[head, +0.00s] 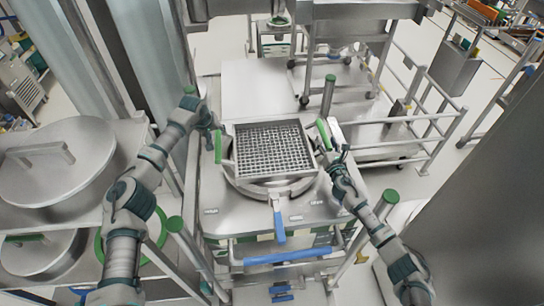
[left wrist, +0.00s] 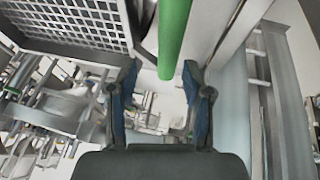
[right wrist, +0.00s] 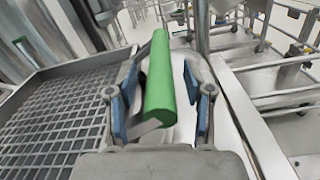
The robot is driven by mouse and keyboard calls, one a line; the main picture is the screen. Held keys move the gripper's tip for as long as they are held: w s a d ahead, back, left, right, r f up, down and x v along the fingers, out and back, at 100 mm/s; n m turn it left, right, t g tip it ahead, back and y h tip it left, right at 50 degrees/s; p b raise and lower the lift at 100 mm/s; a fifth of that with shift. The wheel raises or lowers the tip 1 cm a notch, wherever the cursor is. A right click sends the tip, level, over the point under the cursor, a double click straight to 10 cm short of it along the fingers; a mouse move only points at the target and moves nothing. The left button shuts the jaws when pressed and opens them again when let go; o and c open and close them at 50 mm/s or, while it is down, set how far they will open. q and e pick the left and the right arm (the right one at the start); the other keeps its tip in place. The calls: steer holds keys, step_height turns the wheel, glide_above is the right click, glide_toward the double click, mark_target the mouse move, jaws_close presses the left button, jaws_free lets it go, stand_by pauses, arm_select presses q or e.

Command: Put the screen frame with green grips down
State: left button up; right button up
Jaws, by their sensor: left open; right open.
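The screen frame (head: 270,149) is a square metal frame with a grid mesh, sitting over a round metal vessel (head: 270,189) on the steel stand. Its left green grip (head: 218,146) and right green grip (head: 324,134) stick out at its sides. My left gripper (left wrist: 163,90) is open, with the left green grip (left wrist: 173,38) at its fingertips, seemingly between them. My right gripper (right wrist: 163,95) is open around the right green grip (right wrist: 160,80), one blue-padded finger on each side. The mesh also shows in the left wrist view (left wrist: 75,25) and the right wrist view (right wrist: 55,115).
A blue-handled lever (head: 279,225) hangs at the front of the vessel. Green-capped posts (head: 330,85) rise around the stand. A lidded drum (head: 55,160) stands at the left, and a railed cart (head: 425,120) at the right. A flat steel top (head: 255,90) behind the frame is clear.

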arm_select(q)
step_height(320, 180, up, 4)
steer(key=shift+r, duration=0.45)
steer(key=shift+w+r, duration=0.1)
arm_select(e)
steer(key=shift+s+d, duration=0.1)
steer(key=shift+s, duration=0.15)
arm_select(q)
steer(key=shift+d, duration=0.1)
arm_select(e)
steer(key=s+d, duration=0.1)
steer(key=s, duration=1)
steer(key=shift+s+d+f, duration=0.15)
steer(key=shift+d+f, duration=0.05)
steer(key=shift+d, duration=0.15)
